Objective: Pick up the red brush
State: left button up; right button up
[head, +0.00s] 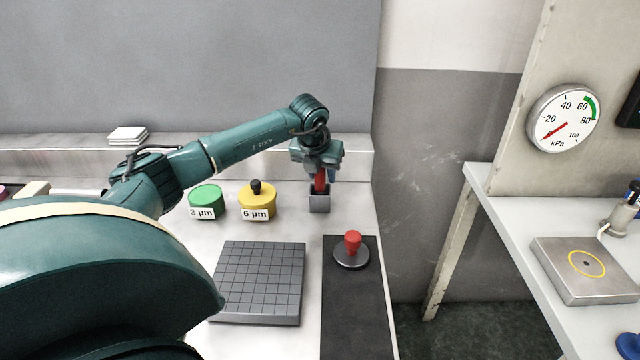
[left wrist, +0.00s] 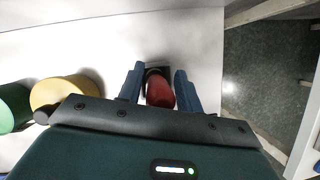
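The red brush (head: 320,183) stands upright in a small grey holder (head: 320,204) at the back right of the bench; only part of its handle shows. My left gripper (head: 319,172) is above the holder, pointing down over the brush. In the left wrist view the red handle (left wrist: 159,92) lies between the two blue fingers (left wrist: 157,80). The fingers stand apart, with narrow gaps at the handle's sides, so the gripper looks open around it. The brush's lower end is hidden in the holder. My right gripper is not in view.
A green 3 µm tub (head: 206,196) and a yellow 6 µm tub (head: 257,196) with a black knob stand left of the holder. A grooved grey plate (head: 258,283) and a red-knobbed disc (head: 352,255) on a dark mat (head: 350,310) lie in front.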

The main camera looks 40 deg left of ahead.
pick_arm(q)
jog(key=c, duration=0.7)
notch_tip(320, 180, up, 10)
dwell(0.4)
